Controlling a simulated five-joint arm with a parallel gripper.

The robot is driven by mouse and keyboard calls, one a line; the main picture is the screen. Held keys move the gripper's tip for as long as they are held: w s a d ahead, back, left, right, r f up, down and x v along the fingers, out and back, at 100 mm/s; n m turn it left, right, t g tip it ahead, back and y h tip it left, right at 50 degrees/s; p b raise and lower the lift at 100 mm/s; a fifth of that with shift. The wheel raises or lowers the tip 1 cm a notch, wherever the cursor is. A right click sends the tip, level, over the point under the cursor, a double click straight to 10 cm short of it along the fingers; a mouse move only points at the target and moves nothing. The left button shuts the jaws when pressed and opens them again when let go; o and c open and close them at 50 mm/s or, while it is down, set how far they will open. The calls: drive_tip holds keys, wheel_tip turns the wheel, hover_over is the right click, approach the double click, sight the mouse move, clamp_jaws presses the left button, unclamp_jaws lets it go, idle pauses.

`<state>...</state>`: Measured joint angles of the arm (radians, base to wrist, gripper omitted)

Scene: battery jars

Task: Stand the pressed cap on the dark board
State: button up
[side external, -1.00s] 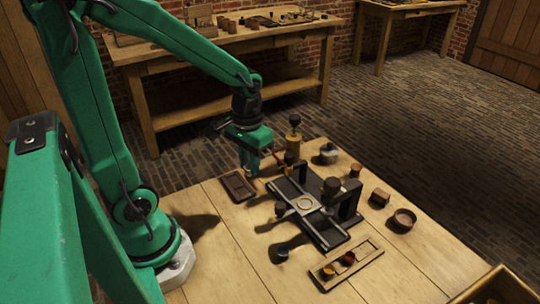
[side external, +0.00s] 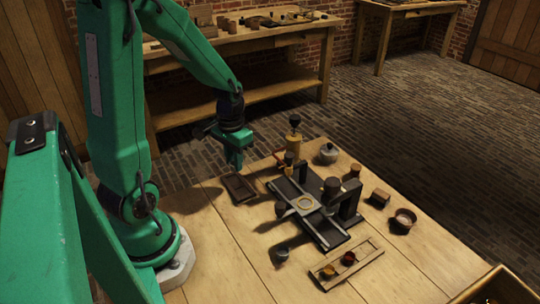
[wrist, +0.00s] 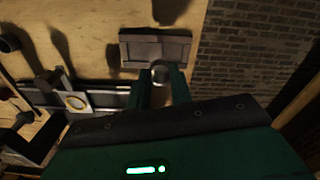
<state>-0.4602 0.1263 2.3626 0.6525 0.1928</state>
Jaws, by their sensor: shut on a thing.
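The dark board (side external: 229,182) lies flat near the left edge of the bench; it also shows in the wrist view (wrist: 155,53), ahead of my fingers. My gripper (side external: 236,168) hangs just above and behind the board in the side view. In the wrist view its two green fingers (wrist: 161,88) are shut on a small, pale, round cap (wrist: 160,72), held upright as far as I can tell. The cap appears close to the board's near edge; its height above the board is unclear. In the side view, I cannot make out the cap.
A black press fixture (side external: 318,222) with a pale ring stands right of the board. A brass-coloured grinder-like tool (side external: 294,141), a lidded pot (side external: 328,154) and a round wooden bowl (side external: 403,220) stand around it. A slotted wooden tray (side external: 328,279) lies in front.

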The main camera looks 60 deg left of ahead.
sight(233, 180)
drive_tip(key=shift+a+f, duration=0.35)
drive_tip(key=shift+a, duration=0.2)
drive_tip(key=shift+a+f, duration=0.3)
drive_tip(key=shift+a, duration=0.25)
drive_tip(key=shift+f, duration=2)
drive_tip(key=shift+f, duration=0.1)
drive_tip(key=o, duration=0.9)
drive_tip(key=shift+r, duration=6.15)
